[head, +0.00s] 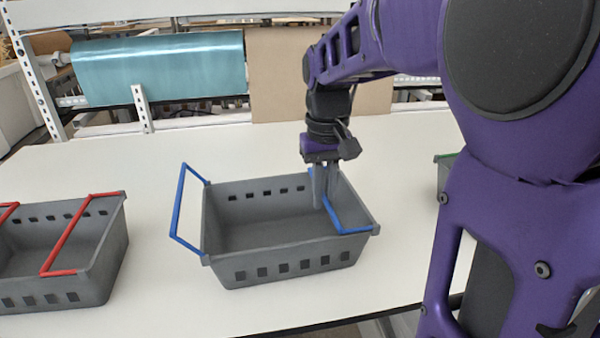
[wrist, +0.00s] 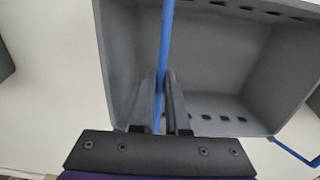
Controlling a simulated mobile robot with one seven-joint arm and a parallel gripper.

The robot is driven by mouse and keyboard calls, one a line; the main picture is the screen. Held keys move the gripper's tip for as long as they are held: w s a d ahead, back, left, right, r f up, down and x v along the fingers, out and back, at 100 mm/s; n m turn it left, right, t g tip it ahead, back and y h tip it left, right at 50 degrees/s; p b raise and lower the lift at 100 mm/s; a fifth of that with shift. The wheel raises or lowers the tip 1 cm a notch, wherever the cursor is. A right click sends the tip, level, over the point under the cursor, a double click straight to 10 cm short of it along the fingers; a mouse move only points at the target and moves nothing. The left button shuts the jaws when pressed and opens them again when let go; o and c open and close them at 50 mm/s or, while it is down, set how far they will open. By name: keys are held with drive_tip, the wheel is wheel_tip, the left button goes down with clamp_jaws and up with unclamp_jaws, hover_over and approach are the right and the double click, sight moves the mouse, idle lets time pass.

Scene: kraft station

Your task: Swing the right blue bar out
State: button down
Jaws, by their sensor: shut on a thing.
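A grey crate (head: 285,268) with slotted walls stands on the white table in the middle of the head view. Its right blue bar (head: 345,222) lies inward over the right part of the crate's opening. Its left blue bar (head: 177,210) is swung out past the left wall. My gripper (head: 325,203) points down over the right part of the crate, shut on the right blue bar. In the wrist view the right blue bar (wrist: 167,40) runs between the two fingers (wrist: 162,88), with the crate's grey wall (wrist: 130,60) beside it.
A grey crate with red bars (head: 60,290) stands on the left. Part of another crate with a green bar (head: 443,180) shows at right, partly behind my arm. A teal roll (head: 160,68) and brown paper (head: 285,75) are behind the table (head: 110,160).

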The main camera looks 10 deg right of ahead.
drive_tip(key=shift+d+r+p, duration=0.15)
drive_tip(key=shift+r+p, duration=0.4)
drive_tip(key=shift+r, duration=0.25)
drive_tip(key=shift+d+r+p, duration=0.25)
drive_tip(key=shift+r+p, duration=0.35)
drive_tip(key=shift+p, duration=0.1)
drive_tip(key=shift+d+r, duration=0.1)
drive_tip(key=shift+d+r+p, duration=0.45)
drive_tip(key=shift+r+p, duration=0.05)
drive_tip(key=shift+p, duration=0.1)
drive_tip(key=c, duration=1.1)
unclamp_jaws()
